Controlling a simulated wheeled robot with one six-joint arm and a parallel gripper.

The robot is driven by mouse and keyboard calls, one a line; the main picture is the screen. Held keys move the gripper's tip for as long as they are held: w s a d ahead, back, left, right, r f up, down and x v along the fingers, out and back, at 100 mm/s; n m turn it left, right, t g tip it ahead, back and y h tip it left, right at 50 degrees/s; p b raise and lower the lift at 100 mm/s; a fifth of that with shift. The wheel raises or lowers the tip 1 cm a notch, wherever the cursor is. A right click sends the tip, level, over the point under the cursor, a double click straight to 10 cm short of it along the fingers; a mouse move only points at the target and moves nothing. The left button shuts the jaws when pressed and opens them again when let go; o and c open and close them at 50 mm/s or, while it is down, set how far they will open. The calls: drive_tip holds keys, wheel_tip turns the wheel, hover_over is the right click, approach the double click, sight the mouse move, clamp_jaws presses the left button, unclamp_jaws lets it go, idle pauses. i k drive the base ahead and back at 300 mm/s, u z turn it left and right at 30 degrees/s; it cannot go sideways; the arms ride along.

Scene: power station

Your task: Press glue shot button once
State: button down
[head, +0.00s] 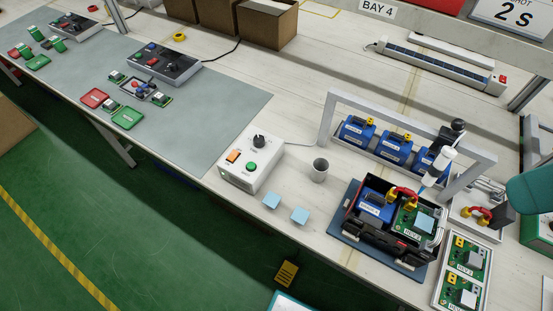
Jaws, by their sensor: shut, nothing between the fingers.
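A white control box (249,160) stands near the front edge of the bench in the head view, left of centre. A white syringe-like dispenser (437,166) with a black top leans over a black open housing (380,244) holding a blue block and a green board. My gripper does not show in this view, and nothing touches the control box.
A grey cup (319,170) stands just right of the box, and two light-blue pads (300,215) lie before it. A grey frame (333,115) rises over several blue blocks behind. A grey mat (190,120) lies to the left. The green floor in front is mostly clear.

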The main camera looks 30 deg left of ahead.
sight(251, 166)
drive_tip(key=z, duration=0.05)
drive_tip(key=k, duration=0.8)
drive_tip(key=u, duration=1)
drive_tip(key=i, duration=0.5)
drive_tip(key=u, duration=0.05)
